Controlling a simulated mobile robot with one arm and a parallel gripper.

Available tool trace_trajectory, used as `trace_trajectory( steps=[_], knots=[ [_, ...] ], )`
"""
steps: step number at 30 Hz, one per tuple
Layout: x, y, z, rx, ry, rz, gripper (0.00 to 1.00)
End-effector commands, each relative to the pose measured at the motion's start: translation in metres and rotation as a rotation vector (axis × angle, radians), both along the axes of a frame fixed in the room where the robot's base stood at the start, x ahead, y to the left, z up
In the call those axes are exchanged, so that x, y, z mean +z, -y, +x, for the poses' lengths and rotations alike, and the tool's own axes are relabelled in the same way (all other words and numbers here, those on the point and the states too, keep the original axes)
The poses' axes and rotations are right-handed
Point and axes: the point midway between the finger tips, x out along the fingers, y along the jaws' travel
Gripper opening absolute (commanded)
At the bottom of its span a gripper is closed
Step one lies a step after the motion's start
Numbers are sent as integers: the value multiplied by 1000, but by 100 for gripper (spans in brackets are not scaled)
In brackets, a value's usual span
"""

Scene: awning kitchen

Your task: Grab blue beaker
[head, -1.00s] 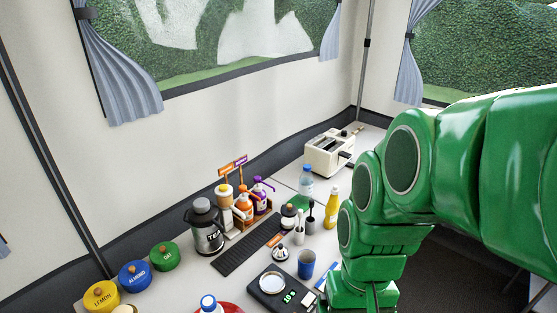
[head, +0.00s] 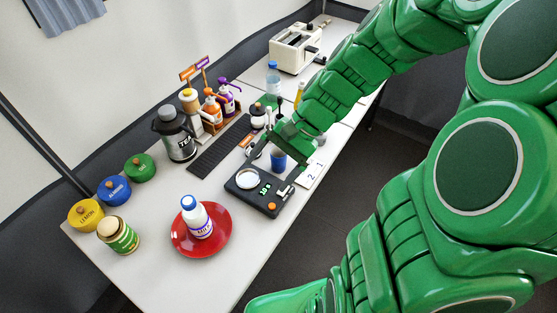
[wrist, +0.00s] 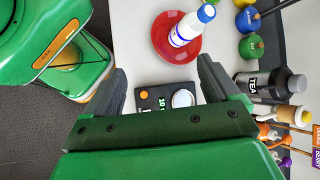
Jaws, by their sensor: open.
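The wrist view shows both dark fingers apart, with the gripper (wrist: 163,78) pointing toward the scale. I do not make out the beaker in the wrist view.
A red plate (head: 183,242) with a white bottle (head: 196,219) is nearer. A tea pot (head: 176,136), a bottle rack (head: 214,122) and a dark mat (head: 219,145) lie left of the gripper. The counter's front edge is to the right.

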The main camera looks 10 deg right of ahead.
Motion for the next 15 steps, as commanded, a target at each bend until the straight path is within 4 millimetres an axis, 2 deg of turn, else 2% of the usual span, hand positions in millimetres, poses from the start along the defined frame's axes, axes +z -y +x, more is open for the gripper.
trace_trajectory(
  steps=[8,15],
  knots=[
    [-25,8,46,-213,-102,124,89],
    [-51,24,82,-406,-195,220,89]
  ],
)
